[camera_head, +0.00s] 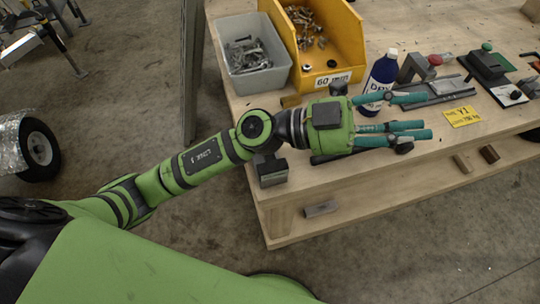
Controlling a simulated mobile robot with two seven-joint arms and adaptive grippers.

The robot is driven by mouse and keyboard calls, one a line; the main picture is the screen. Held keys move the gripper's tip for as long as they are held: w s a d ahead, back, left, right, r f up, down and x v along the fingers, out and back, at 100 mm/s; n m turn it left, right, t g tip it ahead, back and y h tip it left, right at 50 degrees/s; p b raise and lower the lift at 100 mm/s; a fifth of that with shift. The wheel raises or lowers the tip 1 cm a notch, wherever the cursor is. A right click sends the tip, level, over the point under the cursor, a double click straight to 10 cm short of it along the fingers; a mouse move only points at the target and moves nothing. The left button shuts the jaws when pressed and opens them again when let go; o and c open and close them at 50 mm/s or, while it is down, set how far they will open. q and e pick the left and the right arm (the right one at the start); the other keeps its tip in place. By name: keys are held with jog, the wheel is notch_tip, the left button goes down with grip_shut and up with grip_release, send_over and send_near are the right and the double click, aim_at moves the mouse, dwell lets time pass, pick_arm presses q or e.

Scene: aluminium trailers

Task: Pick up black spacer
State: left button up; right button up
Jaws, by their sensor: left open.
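My left gripper (426,116) reaches in from the left over the workbench, with its teal fingers spread apart and pointing right. It is open, and nothing shows between its fingers. A small round black piece (331,65), which may be the black spacer, lies at the front of the yellow bin (347,40), up and left of the fingers. It is too small to identify for certain. The gripper and wrist hide part of the bench, including most of a dark object under the palm. My right gripper is not in view.
A grey bin (251,84) of metal parts stands left of the yellow bin. A blue bottle (381,78) stands just behind the fingers. A grey block, black fixture (488,66) and yellow tag (461,116) are to the right. A lower shelf (370,202) holds several small blocks.

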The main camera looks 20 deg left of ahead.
pick_arm(q)
notch_tip(320, 180, down, 4)
jog(key=s+d+m+g+y, duration=0.2)
jog(key=s+m+g+y, duration=0.1)
jog(key=m+g, duration=0.1)
jog(key=n+y, duration=0.2)
jog(key=y, duration=1.7)
send_over(267, 156)
jog(key=shift+t, duration=0.3)
notch_tip(267, 156, down, 18)
jog(key=shift+a+f, duration=0.1)
jog(key=shift+a, duration=0.05)
notch_tip(267, 156, down, 6)
jog(key=p, duration=0.4)
jog(key=shift+d+f, duration=0.2)
jog(key=shift+f, duration=0.15)
jog(key=c, duration=0.8)
jog(key=shift+r, duration=0.1)
